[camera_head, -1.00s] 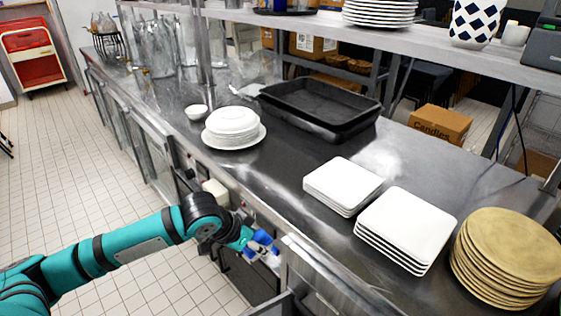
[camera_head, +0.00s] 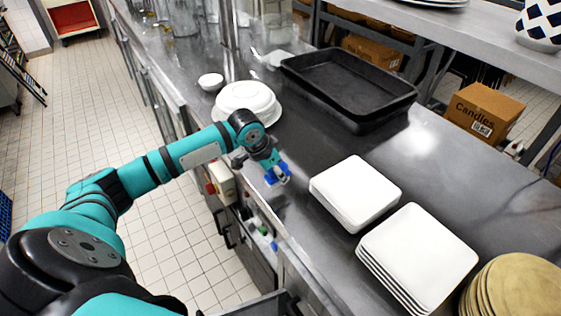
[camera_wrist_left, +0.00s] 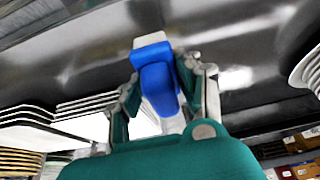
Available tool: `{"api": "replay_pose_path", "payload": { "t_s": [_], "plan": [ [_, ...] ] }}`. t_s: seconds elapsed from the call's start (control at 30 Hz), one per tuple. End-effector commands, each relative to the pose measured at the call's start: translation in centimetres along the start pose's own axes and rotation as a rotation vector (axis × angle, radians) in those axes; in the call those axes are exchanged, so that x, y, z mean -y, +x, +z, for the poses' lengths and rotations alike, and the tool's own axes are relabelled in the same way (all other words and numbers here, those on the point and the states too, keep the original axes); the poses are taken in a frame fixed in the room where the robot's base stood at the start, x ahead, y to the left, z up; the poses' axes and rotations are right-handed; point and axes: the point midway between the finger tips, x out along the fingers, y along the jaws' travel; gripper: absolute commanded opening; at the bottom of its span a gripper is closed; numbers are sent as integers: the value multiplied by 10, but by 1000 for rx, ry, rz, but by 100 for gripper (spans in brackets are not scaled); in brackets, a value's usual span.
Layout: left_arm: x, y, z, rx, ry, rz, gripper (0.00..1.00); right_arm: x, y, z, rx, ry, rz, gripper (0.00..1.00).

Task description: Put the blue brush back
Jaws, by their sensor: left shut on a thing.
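The blue brush (camera_head: 278,174) is in my left gripper (camera_head: 272,166), over the front part of the steel counter between the round plates and the square plates. In the left wrist view the blue brush (camera_wrist_left: 158,78) sits between the two fingers of my left gripper (camera_wrist_left: 165,92), with a pale grey-white part at its far end. The gripper is shut on it. I cannot tell whether the brush touches the counter or hangs just above it. My right gripper is not in view.
Round white plates (camera_head: 247,101) and a small bowl (camera_head: 210,82) stand behind the gripper. Square white plate stacks (camera_head: 355,190) and tan plates (camera_head: 520,290) stand to the right. Black trays (camera_head: 350,82) lie at the back. The counter (camera_head: 310,150) between them is bare.

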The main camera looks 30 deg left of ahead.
Motion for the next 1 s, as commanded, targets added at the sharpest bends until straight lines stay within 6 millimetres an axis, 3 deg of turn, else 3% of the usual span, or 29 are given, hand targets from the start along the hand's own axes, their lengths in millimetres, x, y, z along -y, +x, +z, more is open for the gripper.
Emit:
{"api": "replay_pose_path", "payload": {
  "t_s": [0.1, 0.33, 0.47, 0.7, 1.0],
  "plan": [
    [23, 8, -21, -4, -4, 1, 4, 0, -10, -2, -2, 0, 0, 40],
    [50, 22, -38, -2, -1, 1, 4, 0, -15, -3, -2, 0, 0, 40],
    [53, 26, -39, 0, 1, 2, 4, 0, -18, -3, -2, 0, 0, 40],
    [53, 53, -28, 1, 1, 2, 4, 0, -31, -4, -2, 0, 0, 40],
    [53, 57, -26, -1, 1, 0, 4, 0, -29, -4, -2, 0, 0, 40]
  ]
}}
